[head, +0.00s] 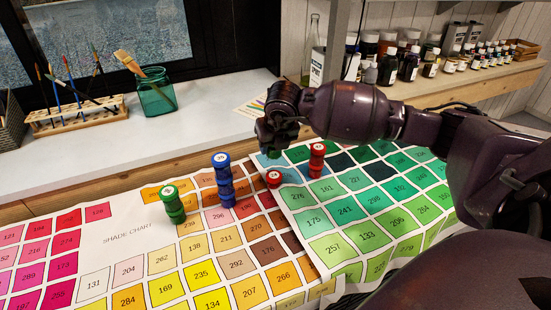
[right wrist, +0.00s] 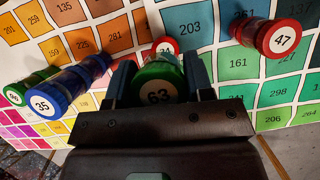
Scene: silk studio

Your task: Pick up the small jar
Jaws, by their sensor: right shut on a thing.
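My right gripper (head: 277,143) is over the shade charts behind the short red-lidded jar. In the right wrist view its two fingers (right wrist: 160,78) are shut around a green-lidded jar marked 63 (right wrist: 158,92). In the head view this jar is mostly hidden by the gripper, and I cannot tell whether it touches the chart. A short red-lidded jar (head: 273,179) stands just in front of the gripper. A taller red jar (head: 317,160), marked 47 in the right wrist view (right wrist: 278,38), stands to the right. My left gripper is not in view.
A tall blue jar (head: 224,182) and a green jar (head: 174,207) stand on the left shade chart (head: 120,255). Behind are a glass brush jar (head: 156,95), a brush rack (head: 75,117) and a shelf of dark bottles (head: 410,65). The front charts are clear.

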